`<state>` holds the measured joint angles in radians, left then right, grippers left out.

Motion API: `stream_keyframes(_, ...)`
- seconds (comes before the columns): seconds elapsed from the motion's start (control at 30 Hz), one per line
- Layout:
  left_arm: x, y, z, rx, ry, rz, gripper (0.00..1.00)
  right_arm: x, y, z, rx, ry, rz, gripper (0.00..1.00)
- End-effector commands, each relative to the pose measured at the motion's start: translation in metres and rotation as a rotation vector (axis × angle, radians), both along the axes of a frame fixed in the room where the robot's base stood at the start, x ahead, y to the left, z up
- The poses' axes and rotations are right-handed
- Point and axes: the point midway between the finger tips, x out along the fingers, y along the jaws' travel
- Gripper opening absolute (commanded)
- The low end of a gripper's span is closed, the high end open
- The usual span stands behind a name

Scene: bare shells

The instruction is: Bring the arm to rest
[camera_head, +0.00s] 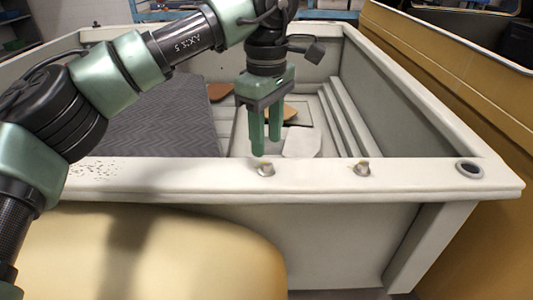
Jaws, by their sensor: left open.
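My left arm comes in from the left of the head view and arches over the near rim of a pale open shell. My left gripper (267,150) points down with its two green fingers a little apart, and nothing shows between them. Its tips appear just above a small metal fitting (265,169) on the shell's near rim (315,175); I cannot tell the exact gap. My right gripper is not in view.
A second small fitting (362,168) and a dark round hole (469,169) lie along the rim to the right. Inside the shell are a grey ribbed mat (150,125) and steps (345,115). A tan shell (440,65) stands close at right, and a yellow rounded surface (190,260) lies in front.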

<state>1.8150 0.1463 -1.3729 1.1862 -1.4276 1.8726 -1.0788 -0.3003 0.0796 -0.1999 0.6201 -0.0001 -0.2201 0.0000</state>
Motion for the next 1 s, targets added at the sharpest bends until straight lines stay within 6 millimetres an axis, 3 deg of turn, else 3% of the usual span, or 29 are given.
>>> stream_keyframes(0.2,0.000,0.000,0.024,-0.001,-0.002,0.000,0.41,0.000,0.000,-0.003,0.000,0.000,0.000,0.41)
stream_keyframes(0.57,0.000,0.000,0.028,0.000,0.000,-0.001,0.41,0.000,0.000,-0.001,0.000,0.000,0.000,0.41)
stream_keyframes(1.0,0.000,0.000,0.097,0.000,0.000,0.000,0.41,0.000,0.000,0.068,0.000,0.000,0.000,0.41)
